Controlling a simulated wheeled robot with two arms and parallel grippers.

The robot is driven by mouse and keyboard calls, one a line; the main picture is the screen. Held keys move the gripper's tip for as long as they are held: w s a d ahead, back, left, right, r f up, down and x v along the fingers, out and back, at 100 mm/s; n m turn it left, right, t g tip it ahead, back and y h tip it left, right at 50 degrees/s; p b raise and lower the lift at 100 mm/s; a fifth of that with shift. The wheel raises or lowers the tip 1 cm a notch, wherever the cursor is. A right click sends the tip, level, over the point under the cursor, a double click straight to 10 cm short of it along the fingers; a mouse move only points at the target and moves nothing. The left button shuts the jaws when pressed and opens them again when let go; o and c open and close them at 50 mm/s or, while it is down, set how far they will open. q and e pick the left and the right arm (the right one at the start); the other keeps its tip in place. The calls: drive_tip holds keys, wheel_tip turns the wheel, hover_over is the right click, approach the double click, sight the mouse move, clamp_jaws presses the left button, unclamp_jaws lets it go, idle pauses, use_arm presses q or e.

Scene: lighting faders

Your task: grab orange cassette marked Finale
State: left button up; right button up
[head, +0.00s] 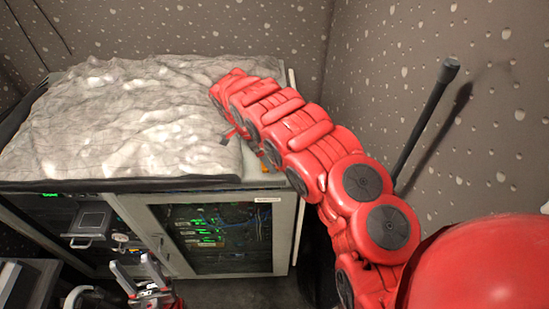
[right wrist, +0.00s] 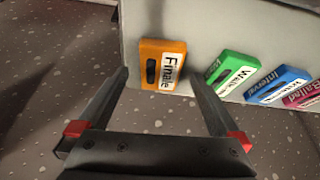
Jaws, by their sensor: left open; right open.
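The orange cassette marked Finale (right wrist: 151,66) lies on a pale surface, label up, in the right wrist view. My right gripper (right wrist: 160,77) is open, its two fingers apart on either side of the cassette's near end, with nothing between them that I can see gripped. Whether the fingers touch it I cannot tell. In the head view a small orange patch (head: 265,167) shows by the cabinet's top edge, mostly hidden by my right arm. My left gripper (head: 136,271) is open and empty, low in front of the cabinet.
A green cassette (right wrist: 232,70), a blue cassette (right wrist: 279,84) and a pink one (right wrist: 306,95) lie right of the orange one. A crumpled grey sheet (head: 120,120) covers most of the cabinet top. A glass-doored cabinet (head: 285,235) stands below. A dark pole (head: 425,125) leans at right.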

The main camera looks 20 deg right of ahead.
drive_tip(key=shift+x, duration=1)
drive_tip(key=c, duration=1.4)
